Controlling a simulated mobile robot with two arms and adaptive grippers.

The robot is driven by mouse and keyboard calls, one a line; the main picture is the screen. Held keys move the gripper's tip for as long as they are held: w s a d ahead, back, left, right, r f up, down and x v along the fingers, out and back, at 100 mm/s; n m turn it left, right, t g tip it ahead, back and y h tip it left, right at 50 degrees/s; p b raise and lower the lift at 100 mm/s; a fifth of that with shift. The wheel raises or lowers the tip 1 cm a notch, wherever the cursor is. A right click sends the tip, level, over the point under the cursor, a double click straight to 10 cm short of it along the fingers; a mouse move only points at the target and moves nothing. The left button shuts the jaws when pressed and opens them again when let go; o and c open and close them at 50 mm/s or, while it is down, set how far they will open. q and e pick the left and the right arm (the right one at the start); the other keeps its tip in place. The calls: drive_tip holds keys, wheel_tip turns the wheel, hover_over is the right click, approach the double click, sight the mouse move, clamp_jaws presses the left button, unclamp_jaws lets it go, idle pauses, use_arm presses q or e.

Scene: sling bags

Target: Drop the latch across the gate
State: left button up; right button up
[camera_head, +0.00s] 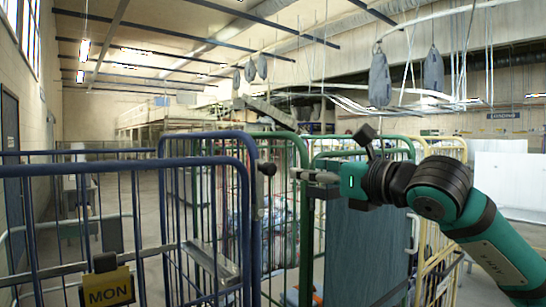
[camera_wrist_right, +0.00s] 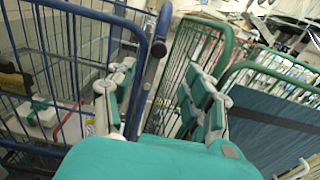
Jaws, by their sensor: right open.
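The gate is a blue tubular barred frame (camera_head: 205,162) at the centre left of the head view; its blue post also shows in the right wrist view (camera_wrist_right: 138,75). A round dark end on the blue post shows in the wrist view (camera_wrist_right: 160,48). My right gripper (camera_head: 296,174) is open and empty, just right of the knob and apart from it. Its two fingers flank a gap in the wrist view (camera_wrist_right: 160,98). My left gripper is out of view.
A yellow MON tag (camera_head: 107,288) hangs on the front left blue bars. Green-framed cages (camera_head: 303,215) stand close behind and right of the gate. A dark blue-grey panel (camera_head: 368,250) sits below my right arm. Grey bags (camera_head: 380,80) hang high overhead.

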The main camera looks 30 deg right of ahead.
sight(272, 168)
drive_tip(key=w+p, duration=0.2)
drive_tip(key=w, duration=0.1)
drive_tip(key=w+p, duration=0.2)
drive_tip(key=w, duration=0.2)
drive_tip(key=w+a+p, duration=0.1)
drive_tip(key=w+p, duration=0.1)
drive_tip(key=w, duration=0.2)
drive_tip(key=shift+r, duration=0.15)
drive_tip(key=shift+w, duration=0.4)
clamp_jaws()
